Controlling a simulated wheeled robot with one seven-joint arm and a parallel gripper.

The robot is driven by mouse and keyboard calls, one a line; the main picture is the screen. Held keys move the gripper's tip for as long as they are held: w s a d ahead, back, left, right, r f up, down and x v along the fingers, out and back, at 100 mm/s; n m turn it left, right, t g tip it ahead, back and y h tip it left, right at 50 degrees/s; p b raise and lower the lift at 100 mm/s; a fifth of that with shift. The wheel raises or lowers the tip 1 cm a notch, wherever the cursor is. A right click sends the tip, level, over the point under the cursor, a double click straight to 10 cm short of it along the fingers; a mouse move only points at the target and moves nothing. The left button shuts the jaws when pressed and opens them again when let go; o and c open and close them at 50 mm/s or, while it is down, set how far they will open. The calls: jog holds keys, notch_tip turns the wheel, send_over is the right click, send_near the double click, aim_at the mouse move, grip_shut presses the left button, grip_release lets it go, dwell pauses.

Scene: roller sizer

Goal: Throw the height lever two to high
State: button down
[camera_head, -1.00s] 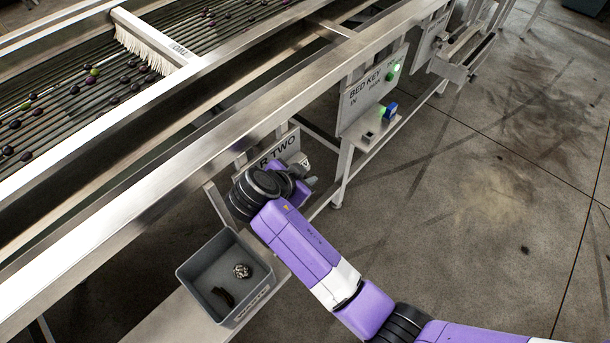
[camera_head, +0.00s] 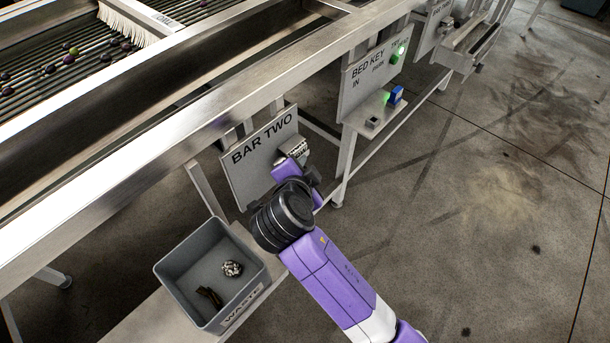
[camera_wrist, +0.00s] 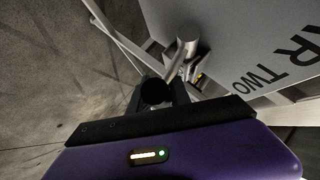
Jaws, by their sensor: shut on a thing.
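The lever panel (camera_head: 250,160), a grey plate marked BAR TWO, hangs under the machine's side rail in the head view. It also fills the upper right of the wrist view (camera_wrist: 235,40). My gripper (camera_head: 312,178) is at the panel's right side, mostly hidden behind my wrist. In the wrist view my gripper (camera_wrist: 160,92) is shut on a dark round knob (camera_wrist: 155,91), which I take to be the lever's end. The lever's exact position is hard to tell.
A grey WASTE bin (camera_head: 208,275) with scraps inside stands on a shelf at lower left. A BED KEY panel (camera_head: 372,80) with a green light and blue part is to the right. The steel rail (camera_head: 200,125) runs above. Open concrete floor lies right.

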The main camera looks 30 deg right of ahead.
jog(key=f+m+t+b, duration=0.1)
jog(key=t+b, duration=0.1)
jog(key=b, duration=0.8)
jog(key=w+f+m+t+b, duration=0.1)
jog(key=f+m+t+b, duration=0.1)
jog(key=b, duration=0.8)
jog(key=w+a+f+m+t+b, duration=0.1)
jog(key=f+m+t+b, duration=0.1)
jog(key=b, duration=0.8)
jog(key=shift+f+t+h, duration=0.15)
jog(key=shift+t+h, duration=0.15)
jog(key=shift+t, duration=0.2)
jog(key=shift+w+a+r+m+t+b, duration=0.1)
jog(key=shift+w+r+m+t+b, duration=0.2)
jog(key=shift+b, duration=0.4)
jog(key=c, duration=1.2)
grip_release()
jog(key=shift+s, duration=0.1)
